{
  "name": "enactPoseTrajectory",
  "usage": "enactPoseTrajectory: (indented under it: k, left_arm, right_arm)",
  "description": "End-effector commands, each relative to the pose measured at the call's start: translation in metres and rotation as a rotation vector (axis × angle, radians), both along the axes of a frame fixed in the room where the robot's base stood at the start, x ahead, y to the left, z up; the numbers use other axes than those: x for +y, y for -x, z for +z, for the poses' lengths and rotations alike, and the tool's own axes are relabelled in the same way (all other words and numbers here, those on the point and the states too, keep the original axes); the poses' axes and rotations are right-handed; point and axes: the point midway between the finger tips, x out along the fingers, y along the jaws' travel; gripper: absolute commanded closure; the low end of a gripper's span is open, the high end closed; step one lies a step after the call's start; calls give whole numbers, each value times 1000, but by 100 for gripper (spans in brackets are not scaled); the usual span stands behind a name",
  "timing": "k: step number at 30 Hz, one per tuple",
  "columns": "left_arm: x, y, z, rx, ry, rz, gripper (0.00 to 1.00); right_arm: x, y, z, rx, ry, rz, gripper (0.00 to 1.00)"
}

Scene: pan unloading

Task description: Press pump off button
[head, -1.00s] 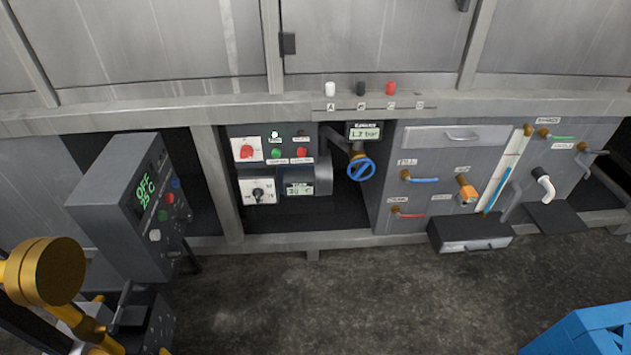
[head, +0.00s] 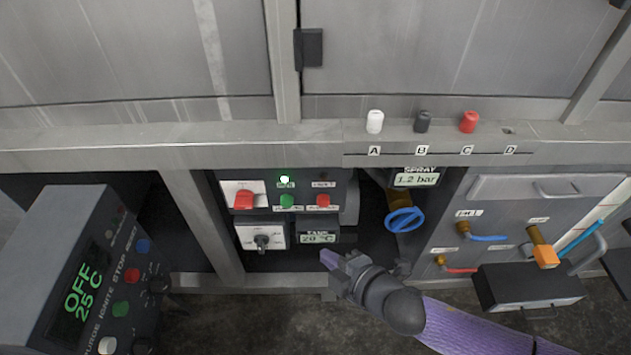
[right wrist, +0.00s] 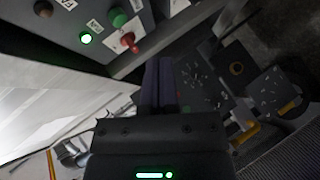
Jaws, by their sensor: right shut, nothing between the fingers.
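The pump panel (head: 262,188) is in the middle of the head view, under the ledge. Its round red button (head: 323,200), which I take as pump off, sits right of a green button (head: 287,200). Above the green one a lamp (head: 284,179) glows green; the lamp above the red one is dark. My right gripper (head: 328,258) is below the panel, apart from the buttons, with fingers together and empty. In the right wrist view, the closed fingers (right wrist: 159,68) lie below the green button (right wrist: 118,17); the round red button is out of view. My left gripper is not visible.
A red switch (head: 243,199) on a white plate is left of the buttons. A selector knob (head: 262,242) and temperature display (head: 318,238) sit below. A blue valve wheel (head: 404,220) is to the right. A control box (head: 75,270) stands at front left.

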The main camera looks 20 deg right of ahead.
Motion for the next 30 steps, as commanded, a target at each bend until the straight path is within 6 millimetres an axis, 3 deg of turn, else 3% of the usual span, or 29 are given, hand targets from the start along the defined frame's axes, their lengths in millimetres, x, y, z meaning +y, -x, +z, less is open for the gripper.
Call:
enactPoseTrajectory:
  k: [11,30]
  left_arm:
    - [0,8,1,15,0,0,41]
    - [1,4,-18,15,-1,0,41]
  right_arm:
    - [0,-3,0,-2,1,3,100]
    - [-22,-79,0,-1,1,2,100]
